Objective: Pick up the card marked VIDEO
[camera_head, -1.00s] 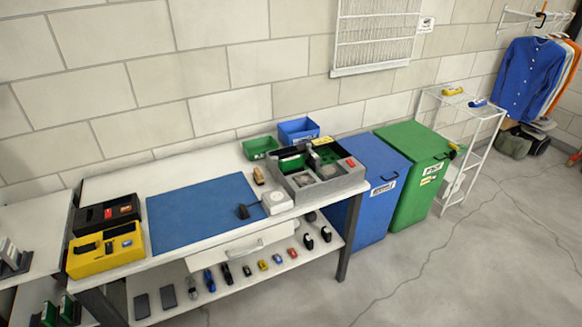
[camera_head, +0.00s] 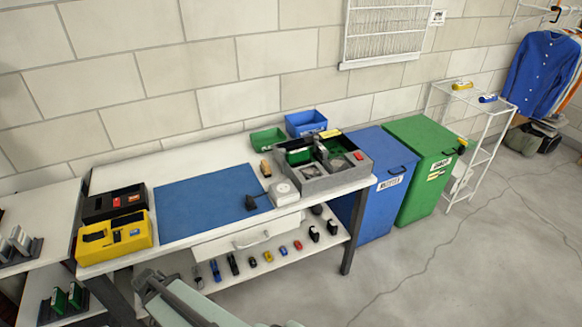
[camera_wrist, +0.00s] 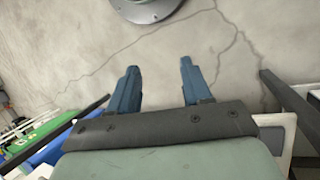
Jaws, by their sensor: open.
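No card with a readable VIDEO marking shows. In the head view, pale upright cards (camera_head: 18,242) stand in a dark rack on the left table. Green cards (camera_head: 67,297) stand in another dark rack on the shelf below. Their lettering is too small to read. My gripper (camera_wrist: 159,66) is open in the wrist view, its two blue fingers apart with only cracked concrete floor behind them. It holds nothing and no card is near it there. Part of my arm (camera_head: 190,303) enters the head view at the bottom, in front of the workbench's lower shelf.
The workbench carries a blue mat (camera_head: 212,202), a yellow box (camera_head: 114,241), a black box (camera_head: 112,203) and a grey divided tray (camera_head: 318,182). Several small items line its lower shelf. Blue (camera_head: 372,218) and green (camera_head: 408,207) bins stand right. Floor at right is clear.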

